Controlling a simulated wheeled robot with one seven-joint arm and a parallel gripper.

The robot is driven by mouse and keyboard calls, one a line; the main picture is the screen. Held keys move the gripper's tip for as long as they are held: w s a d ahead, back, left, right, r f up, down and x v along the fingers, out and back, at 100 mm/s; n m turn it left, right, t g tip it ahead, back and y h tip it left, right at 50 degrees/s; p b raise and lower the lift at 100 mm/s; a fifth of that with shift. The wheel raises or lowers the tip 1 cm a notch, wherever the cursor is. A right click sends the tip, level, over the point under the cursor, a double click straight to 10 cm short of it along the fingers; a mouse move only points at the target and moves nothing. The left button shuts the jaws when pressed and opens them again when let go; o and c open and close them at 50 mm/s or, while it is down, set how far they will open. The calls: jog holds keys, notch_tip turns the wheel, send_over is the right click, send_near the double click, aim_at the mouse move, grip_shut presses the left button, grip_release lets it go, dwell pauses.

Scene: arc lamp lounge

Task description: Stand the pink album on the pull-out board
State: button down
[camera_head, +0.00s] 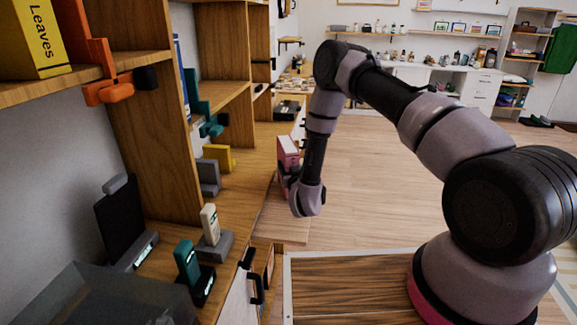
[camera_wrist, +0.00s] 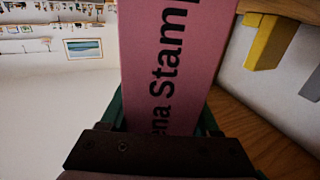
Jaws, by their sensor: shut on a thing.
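The pink album (camera_head: 288,150) shows in the head view just beyond the end of my arm, at the right edge of the wooden shelf unit. In the wrist view the pink album (camera_wrist: 172,60) fills the middle, with dark letters reading "ena Stam" along its spine. My gripper (camera_wrist: 160,130) is shut on it, a green finger at each side. In the head view my gripper (camera_head: 287,178) is mostly hidden behind my wrist. A light wooden board (camera_head: 285,222) juts out from the unit below the album. I cannot tell whether the album touches it.
The unit's counter holds a yellow bookend (camera_head: 219,156), a grey bookend (camera_head: 208,178), a cream phone (camera_head: 210,225) and a teal phone (camera_head: 187,262) on stands. A clear box (camera_head: 100,297) is at the front left. Open floor (camera_head: 390,190) lies to the right.

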dwell(0.3)
jog(key=shift+c, duration=0.6)
grip_release()
jog(key=shift+f, duration=0.1)
jog(key=s+d, duration=0.2)
jog(key=s, duration=0.9)
jog(key=shift+s+d, duration=0.2)
jog(key=shift+s, duration=0.15)
